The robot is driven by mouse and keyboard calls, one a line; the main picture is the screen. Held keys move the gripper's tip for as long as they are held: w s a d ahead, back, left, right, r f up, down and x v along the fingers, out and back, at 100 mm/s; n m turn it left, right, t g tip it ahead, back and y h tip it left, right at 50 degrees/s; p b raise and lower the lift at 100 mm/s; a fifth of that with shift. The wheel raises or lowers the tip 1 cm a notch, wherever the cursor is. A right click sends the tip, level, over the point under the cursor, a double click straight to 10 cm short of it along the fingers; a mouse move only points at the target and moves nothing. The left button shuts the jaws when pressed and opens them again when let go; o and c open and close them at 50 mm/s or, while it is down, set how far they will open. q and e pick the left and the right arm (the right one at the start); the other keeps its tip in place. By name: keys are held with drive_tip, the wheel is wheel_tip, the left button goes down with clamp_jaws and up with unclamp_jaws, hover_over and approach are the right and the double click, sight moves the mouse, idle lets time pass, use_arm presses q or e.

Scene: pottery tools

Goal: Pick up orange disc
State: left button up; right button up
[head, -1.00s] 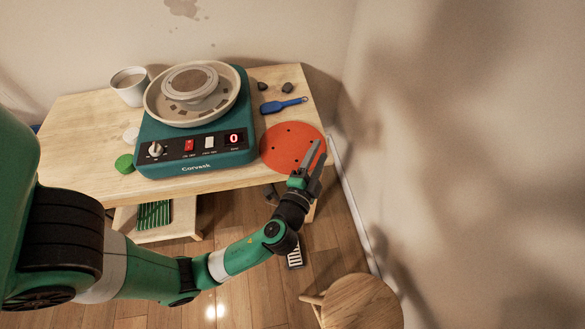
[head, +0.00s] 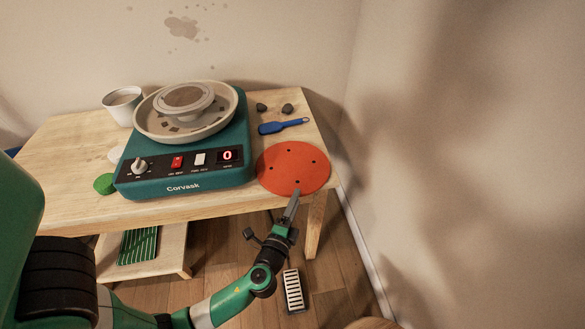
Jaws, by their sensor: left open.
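The orange disc (head: 291,166) is a flat round plate with several small dark holes. It lies on the right front part of the wooden table, its near edge close to the table's front edge. My left gripper (head: 292,200) is at the disc's near edge, with its grey fingers pointing up toward the disc. It is open, with the fingers seen nearly edge-on. I cannot tell whether a finger touches the disc. My right gripper is not in view.
The teal pottery wheel (head: 190,178) stands left of the disc. A blue-handled tool (head: 283,126) and two dark stones (head: 287,109) lie behind it. A white cup (head: 124,106) and a green round piece (head: 104,184) are farther left. A wall rises at right.

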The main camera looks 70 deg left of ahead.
use_arm(q)
drive_tip(key=x, duration=0.2)
drive_tip(key=shift+w+a, duration=0.25)
drive_tip(key=shift+w, duration=0.05)
drive_tip(key=shift+s, duration=0.1)
drive_tip(key=shift+c, duration=0.4)
clamp_jaws()
idle(0.6)
